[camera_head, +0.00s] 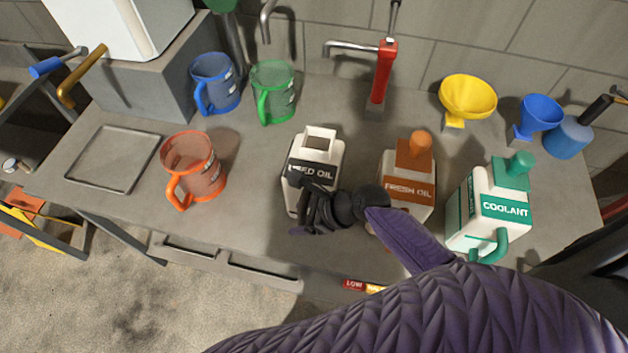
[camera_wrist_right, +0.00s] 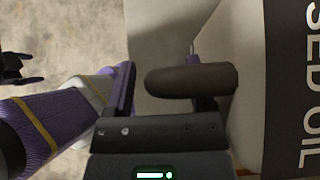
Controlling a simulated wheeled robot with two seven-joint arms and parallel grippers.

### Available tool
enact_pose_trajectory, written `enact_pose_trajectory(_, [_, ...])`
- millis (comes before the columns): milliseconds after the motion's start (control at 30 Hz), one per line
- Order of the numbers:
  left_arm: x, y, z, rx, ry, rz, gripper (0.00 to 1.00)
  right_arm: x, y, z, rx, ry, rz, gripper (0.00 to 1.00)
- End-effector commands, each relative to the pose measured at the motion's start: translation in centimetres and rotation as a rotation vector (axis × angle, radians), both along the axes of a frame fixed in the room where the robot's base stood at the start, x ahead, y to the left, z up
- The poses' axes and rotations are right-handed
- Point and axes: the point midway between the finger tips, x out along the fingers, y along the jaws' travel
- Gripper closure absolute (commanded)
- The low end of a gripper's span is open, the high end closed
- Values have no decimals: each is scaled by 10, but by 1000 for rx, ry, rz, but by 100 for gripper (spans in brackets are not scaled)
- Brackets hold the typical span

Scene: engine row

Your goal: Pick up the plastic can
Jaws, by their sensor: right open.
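The white used-oil can (camera_head: 308,185) with a black label stands upright near the front middle of the bench. Its label and white side fill the right of the wrist view (camera_wrist_right: 250,95). My right gripper (camera_head: 302,205) is open at the can's front face and covers part of it. In the wrist view a dark rounded bar (camera_wrist_right: 190,80), apparently the can's handle, lies between or just in front of the fingers; I cannot tell which. A white fresh-oil can (camera_head: 405,195) with a brown cap and a white coolant can (camera_head: 488,218) with a green cap stand to the right.
An orange jug (camera_head: 195,165), a blue jug (camera_head: 215,85) and a green jug (camera_head: 273,92) stand left. A flat tray (camera_head: 112,160) lies at the far left. Yellow (camera_head: 468,97) and blue (camera_head: 540,113) funnels stand at the back right. Bench between tray and can is partly clear.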

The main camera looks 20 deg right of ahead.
Motion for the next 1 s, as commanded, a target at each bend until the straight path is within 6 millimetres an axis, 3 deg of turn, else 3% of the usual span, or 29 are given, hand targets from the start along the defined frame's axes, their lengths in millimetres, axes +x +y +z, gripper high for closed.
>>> enact_pose_trajectory(100, [1, 0, 1, 1, -2, -1, 9, 0, 0, 1, 0, 0, 0, 30])
enact_pose_trajectory(433, [2, 0, 1, 0, -4, -1, 9, 0, -1, 1, 0, 0, 0, 100])
enact_pose_trajectory(1000, [2, 1, 1, 0, -4, -1, 9, 0, -1, 1, 0, -1, -1, 100])
